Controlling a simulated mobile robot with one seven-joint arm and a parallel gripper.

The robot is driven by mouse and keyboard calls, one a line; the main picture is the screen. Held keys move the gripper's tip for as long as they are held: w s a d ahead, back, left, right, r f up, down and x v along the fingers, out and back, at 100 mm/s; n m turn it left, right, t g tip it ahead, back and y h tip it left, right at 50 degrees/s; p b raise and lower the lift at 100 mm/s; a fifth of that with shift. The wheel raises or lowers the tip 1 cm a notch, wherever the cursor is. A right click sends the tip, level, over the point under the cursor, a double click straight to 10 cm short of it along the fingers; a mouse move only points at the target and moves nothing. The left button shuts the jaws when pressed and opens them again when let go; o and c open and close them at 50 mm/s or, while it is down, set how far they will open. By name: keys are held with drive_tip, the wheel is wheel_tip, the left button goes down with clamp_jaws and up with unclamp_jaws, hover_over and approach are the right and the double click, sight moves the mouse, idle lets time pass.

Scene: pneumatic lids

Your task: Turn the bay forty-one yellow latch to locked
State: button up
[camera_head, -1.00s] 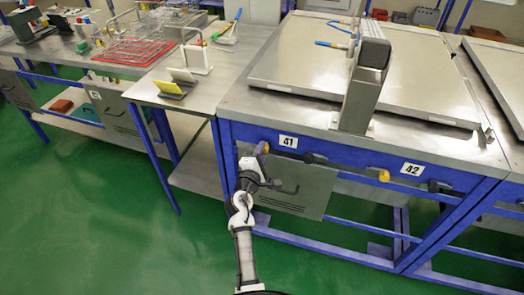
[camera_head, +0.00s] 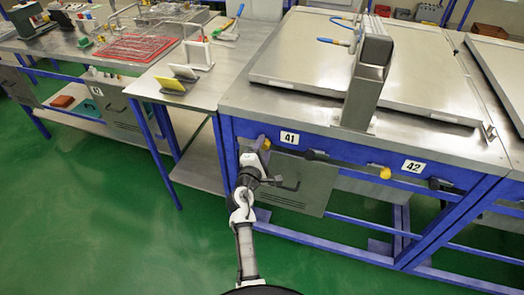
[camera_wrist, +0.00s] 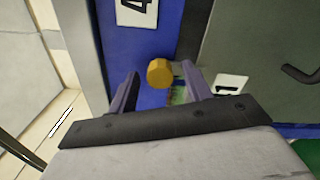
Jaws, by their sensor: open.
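The yellow latch end of bay 41 (camera_head: 267,144) shows just left of the 41 label (camera_head: 289,137) on the blue bench frame, partly behind my gripper. In the wrist view it is a round yellow knob (camera_wrist: 160,72) against the blue frame. My gripper (camera_head: 261,147) is at this latch. In the wrist view its two purple-grey fingers (camera_wrist: 160,74) are open, one on each side of the knob, with a visible gap to the left finger. I cannot tell how deep the knob sits between them. The rest of the latch is mostly hidden.
A grey panel (camera_head: 298,185) with a dark handle hangs below the latch. Another latch with a yellow end (camera_head: 385,172) is by the 42 label (camera_head: 413,167). A large flat lid (camera_head: 350,62) and grey upright post (camera_head: 366,85) are above. Green floor in front is clear.

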drive_tip(key=b+v, duration=0.4)
drive_tip(key=v, duration=1)
